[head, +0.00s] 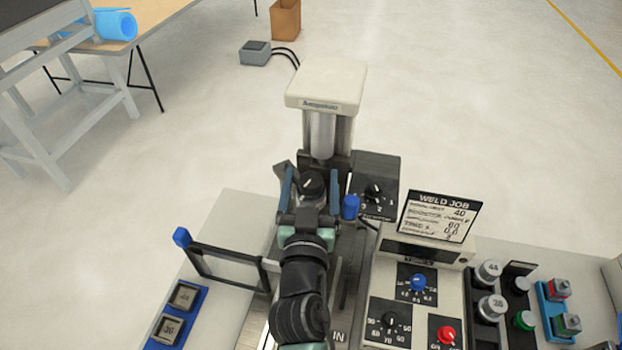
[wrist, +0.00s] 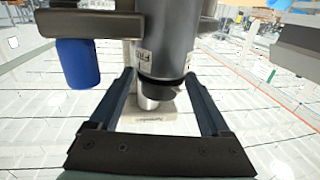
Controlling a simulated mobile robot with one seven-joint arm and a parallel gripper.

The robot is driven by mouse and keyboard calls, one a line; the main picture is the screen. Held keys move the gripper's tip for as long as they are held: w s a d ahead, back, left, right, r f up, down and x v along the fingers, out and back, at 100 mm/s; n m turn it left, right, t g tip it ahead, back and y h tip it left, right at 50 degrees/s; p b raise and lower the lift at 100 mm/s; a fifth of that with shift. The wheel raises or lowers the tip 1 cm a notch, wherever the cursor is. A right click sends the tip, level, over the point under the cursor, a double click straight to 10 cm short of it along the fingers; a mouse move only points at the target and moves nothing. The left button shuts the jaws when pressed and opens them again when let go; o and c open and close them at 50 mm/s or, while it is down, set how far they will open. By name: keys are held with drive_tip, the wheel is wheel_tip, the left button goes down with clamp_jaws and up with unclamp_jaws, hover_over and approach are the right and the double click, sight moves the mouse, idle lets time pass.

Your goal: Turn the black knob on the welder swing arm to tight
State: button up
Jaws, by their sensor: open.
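The black knob (head: 312,184) with a white pointer line sits below the welder's front column in the head view. My gripper (head: 310,180) is open, with one blue-grey finger on each side of this knob. Contact with it cannot be told. In the wrist view the two fingers of my gripper (wrist: 163,85) stand apart, and a dark grey cylinder (wrist: 167,40) with a small label shows between and beyond them. The markings around the knob are hidden or too small to read. The welder (head: 326,88) has a cream head above.
A blue cylinder (head: 350,207) stands close to the right finger. A black dial box (head: 375,180) is right of it. A cream control panel (head: 408,290) with knobs and a weld job card (head: 438,215) stands further right. A black frame (head: 228,268) is at the left.

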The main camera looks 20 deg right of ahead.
drive_tip(key=shift+c, duration=0.3)
clamp_jaws()
drive_tip(key=m+h+b, duration=0.1)
drive_tip(key=b, duration=0.4)
drive_tip(key=shift+a+f+g, duration=0.1)
drive_tip(key=shift+f+g, duration=0.2)
drive_tip(key=shift+f, duration=0.05)
drive_tip(key=m+g+h+b, duration=0.1)
drive_tip(key=h+b, duration=0.1)
drive_tip(key=b, duration=0.2)
drive_tip(key=shift+b, duration=0.3)
drive_tip(key=m+g+h+b, duration=0.3)
drive_tip(key=g+h+b, duration=0.1)
drive_tip(key=b, duration=0.2)
drive_tip(key=shift+r+m, duration=0.15)
drive_tip(key=shift+m, duration=0.25)
drive_tip(key=shift+r+m+g+h+b, duration=0.1)
drive_tip(key=shift+m+g+h+b, duration=0.6)
drive_tip(key=shift+m+g+b, duration=0.35)
drive_tip(key=shift+r+g, duration=0.1)
drive_tip(key=shift+g, duration=0.35)
